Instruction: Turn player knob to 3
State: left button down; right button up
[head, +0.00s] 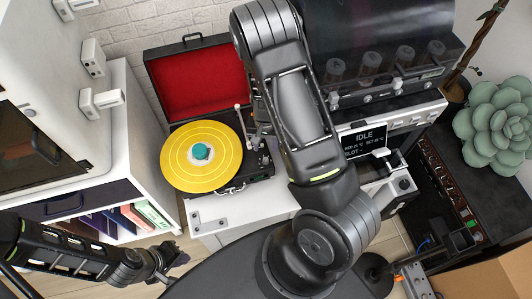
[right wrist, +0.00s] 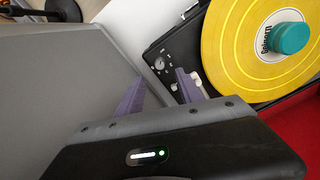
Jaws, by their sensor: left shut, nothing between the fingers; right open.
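The record player (head: 222,188) is an open black case with a red-lined lid. A yellow record (head: 190,172) with a teal piece (head: 201,151) at its centre lies on it. In the right wrist view a small round knob (right wrist: 159,64) with pale marks around it sits on the black deck. My right gripper (right wrist: 160,84) is open, its two purple fingers apart, with the knob just beyond the gap; I cannot tell whether they touch it. In the head view my right arm hides this gripper. My left gripper (head: 178,259) is shut and empty, low at the left, away from the player.
A white tonearm (head: 241,125) stands beside the record. A machine with an "IDLE" screen (head: 362,140) is right of my right arm. A white cabinet (head: 120,135) stands left of the player, and a succulent (head: 498,120) is at the far right.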

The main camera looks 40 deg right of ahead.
aim_at(265, 159)
jog(key=shift+f, duration=0.1)
notch_tip(265, 159, down, 8)
jog(key=shift+r, duration=0.15)
dwell(0.5)
jog(key=shift+c, duration=0.5)
grip_shut()
